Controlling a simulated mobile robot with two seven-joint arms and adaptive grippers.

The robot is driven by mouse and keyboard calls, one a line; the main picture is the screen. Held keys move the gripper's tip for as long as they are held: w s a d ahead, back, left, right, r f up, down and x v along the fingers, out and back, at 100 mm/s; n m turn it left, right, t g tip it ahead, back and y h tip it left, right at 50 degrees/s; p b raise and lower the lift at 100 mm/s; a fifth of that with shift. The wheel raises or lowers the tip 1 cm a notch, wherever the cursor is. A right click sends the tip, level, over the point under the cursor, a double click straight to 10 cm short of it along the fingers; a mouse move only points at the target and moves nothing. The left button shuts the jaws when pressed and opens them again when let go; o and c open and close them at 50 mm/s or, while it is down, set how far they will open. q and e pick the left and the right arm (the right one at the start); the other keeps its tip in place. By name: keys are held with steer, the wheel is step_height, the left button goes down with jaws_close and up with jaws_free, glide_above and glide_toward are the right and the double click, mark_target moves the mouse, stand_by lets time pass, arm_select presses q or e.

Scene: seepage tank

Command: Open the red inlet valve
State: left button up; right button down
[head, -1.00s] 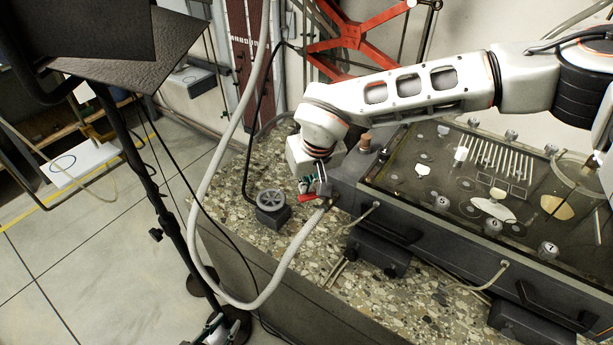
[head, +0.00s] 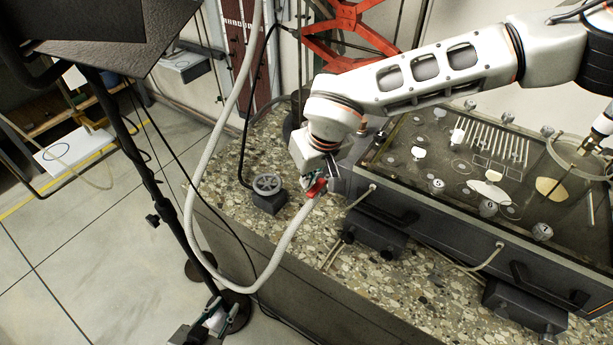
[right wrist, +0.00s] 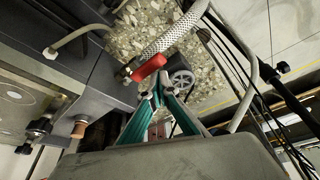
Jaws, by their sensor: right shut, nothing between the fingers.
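The red inlet valve handle (head: 317,188) is at the end of the braided hose (head: 288,244), by the left end of the dark tank (head: 405,224). In the right wrist view the red handle (right wrist: 149,68) lies at a slant, at a small angle to the hose (right wrist: 172,38). My right gripper (head: 311,181) is shut and empty, with its fingertips right beside the handle. In the right wrist view its green fingers (right wrist: 155,94) meet just below the handle; I cannot tell whether they touch it. My left gripper (head: 208,326) is low at the bottom edge; its jaw opening is unclear.
A small grey handwheel (head: 267,184) on a dark block stands left of the valve on the speckled stone top (head: 226,166). The hose loops over the bench edge. A black stand (head: 150,190) rises at the left. Dark boxes (head: 374,238) stand before the tank.

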steer(key=shift+s+d+f, duration=0.2)
steer(key=shift+s+f, duration=0.05)
steer(key=shift+s, duration=0.1)
steer(key=shift+r, duration=0.1)
steer(key=v, duration=1.2)
steer(key=shift+w+a+r, duration=0.15)
steer(key=shift+w+r, duration=0.05)
steer(key=shift+w, duration=0.15)
